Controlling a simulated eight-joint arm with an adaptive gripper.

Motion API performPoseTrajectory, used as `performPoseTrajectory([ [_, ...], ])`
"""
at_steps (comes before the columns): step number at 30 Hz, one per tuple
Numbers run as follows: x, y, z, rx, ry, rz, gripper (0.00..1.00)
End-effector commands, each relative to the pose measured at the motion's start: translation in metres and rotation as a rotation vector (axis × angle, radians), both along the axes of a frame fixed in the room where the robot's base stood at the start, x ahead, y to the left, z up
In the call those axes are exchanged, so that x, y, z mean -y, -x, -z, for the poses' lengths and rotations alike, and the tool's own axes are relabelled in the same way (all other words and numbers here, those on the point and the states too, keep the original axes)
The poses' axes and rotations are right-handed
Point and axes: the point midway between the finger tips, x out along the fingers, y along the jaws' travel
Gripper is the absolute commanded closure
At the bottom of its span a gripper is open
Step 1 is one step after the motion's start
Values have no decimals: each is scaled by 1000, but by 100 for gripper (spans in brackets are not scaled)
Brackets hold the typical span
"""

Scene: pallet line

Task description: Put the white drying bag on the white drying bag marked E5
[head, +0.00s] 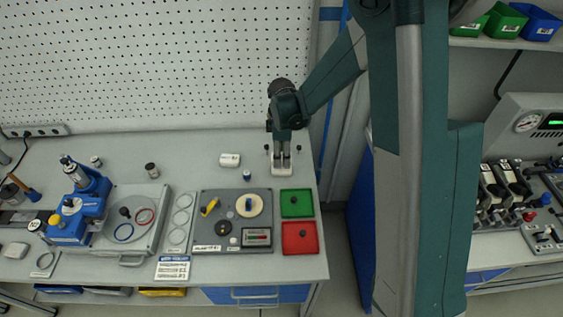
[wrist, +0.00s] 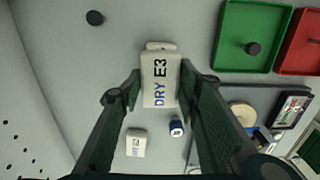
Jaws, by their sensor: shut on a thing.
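My gripper (head: 281,154) is shut on a white drying bag (head: 282,170), above the back right of the bench. In the wrist view this bag (wrist: 160,82) reads "DRY E3" and sits between the fingertips of my gripper (wrist: 159,88). A pale rounded edge shows just past its far end; I cannot tell whether it belongs to this bag or to something beneath. A second white drying bag (head: 229,160) lies flat on the bench, left of my gripper. It also shows in the wrist view (wrist: 136,143), its mark too small to read.
A green tray (head: 285,213) and a red tray (head: 288,248) lie at the bench's right edge. A grey board (head: 205,235) with several parts is left of them. A small blue-capped piece (head: 247,175) stands near the second bag. A blue device (head: 80,215) is at left.

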Motion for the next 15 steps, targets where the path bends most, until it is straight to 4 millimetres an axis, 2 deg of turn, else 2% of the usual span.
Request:
performPoseTrajectory([
  [8, 0, 0, 1, 0, 0, 0, 79],
  [15, 0, 0, 19, 0, 0, 0, 79],
])
